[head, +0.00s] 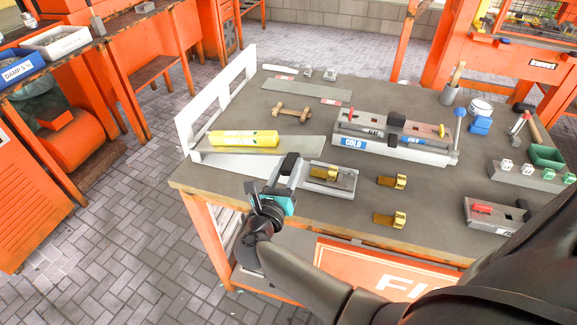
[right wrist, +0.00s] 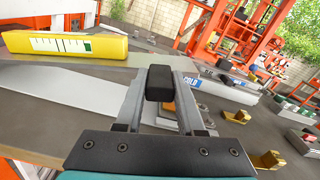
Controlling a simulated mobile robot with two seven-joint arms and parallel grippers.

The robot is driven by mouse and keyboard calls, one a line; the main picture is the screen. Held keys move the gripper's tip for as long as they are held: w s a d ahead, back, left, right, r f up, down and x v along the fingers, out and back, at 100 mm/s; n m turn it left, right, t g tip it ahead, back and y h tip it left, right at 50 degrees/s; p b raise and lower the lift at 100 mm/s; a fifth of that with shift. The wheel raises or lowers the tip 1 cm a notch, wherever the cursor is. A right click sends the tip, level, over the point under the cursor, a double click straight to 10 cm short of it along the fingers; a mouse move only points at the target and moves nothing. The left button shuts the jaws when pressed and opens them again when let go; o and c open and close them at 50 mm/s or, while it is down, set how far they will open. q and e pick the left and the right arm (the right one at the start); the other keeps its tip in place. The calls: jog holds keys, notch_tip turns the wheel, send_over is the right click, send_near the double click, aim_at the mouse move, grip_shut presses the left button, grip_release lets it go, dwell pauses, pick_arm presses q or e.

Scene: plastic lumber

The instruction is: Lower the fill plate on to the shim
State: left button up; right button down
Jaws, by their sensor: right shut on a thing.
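My right gripper (head: 287,172) is at the near left of the workbench, shut on a black block (right wrist: 160,80). The block is upright between the two grey fingers in the right wrist view. Whether it is the handle of the fill plate I cannot tell; what lies under it is mostly hidden by my gripper. A grey plate (head: 300,146) lies just beyond, with a yellow level (head: 244,138) on it. A pale sheet (head: 235,163) shows below that plate. I cannot tell which piece is the shim. My left gripper is not in view.
A grey block with a brass piece (head: 328,178) stands just right of my gripper. Two brass pieces (head: 392,182) (head: 390,219) lie farther right. A COLD-labelled grey fixture (head: 435,156) stands behind. A white rail (head: 217,95) edges the bench's left side.

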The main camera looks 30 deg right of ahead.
jog(key=shift+s+d+f+m+b, duration=0.1)
jog(key=shift+f+m+b, duration=0.35)
jog(key=shift+f+b, duration=0.85)
jog(key=shift+s+d+f+m+b, duration=0.15)
jog(key=shift+f+m+b, duration=0.25)
jog(key=shift+f+b, duration=0.85)
jog(key=shift+s+d+f+m+b, duration=0.1)
jog(key=shift+f+m+b, duration=0.55)
jog(key=shift+b, duration=1.1)
jog(key=shift+f, duration=0.15)
jog(key=c, duration=1)
grip_release()
jog(key=o, duration=0.5)
jog(key=shift+f, duration=0.1)
jog(key=shift+a, duration=0.1)
